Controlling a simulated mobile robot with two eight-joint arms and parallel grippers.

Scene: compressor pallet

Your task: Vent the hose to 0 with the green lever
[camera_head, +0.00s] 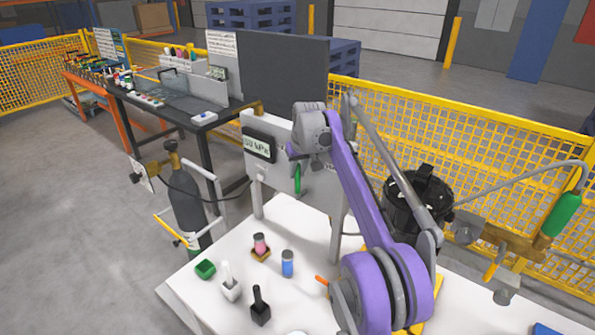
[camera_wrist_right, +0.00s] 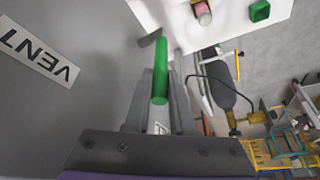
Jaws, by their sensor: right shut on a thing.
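The green lever (camera_head: 297,179) hangs down on the front of the grey panel (camera_head: 310,172). My right gripper (camera_head: 304,164) is at the lever, partly hidden by its own wrist. In the right wrist view the green lever (camera_wrist_right: 160,70) lies between the fingers of my right gripper (camera_wrist_right: 160,95), which is shut on it. A VENT label (camera_wrist_right: 38,54) is on the panel beside it. A display (camera_head: 258,146) on the panel shows a kPa reading, seemingly 50, though the digits are small. A dark hose (camera_head: 222,197) runs between the gas cylinder (camera_head: 186,200) and the panel. My left gripper is not in view.
On the white table (camera_head: 215,300) stand a green block (camera_head: 205,269), a blue-and-grey cylinder (camera_head: 288,263), a pink-topped piece (camera_head: 260,244) and white and black handled pieces. A black canister (camera_head: 420,190) stands behind my arm. A yellow mesh fence (camera_head: 480,150) borders the back.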

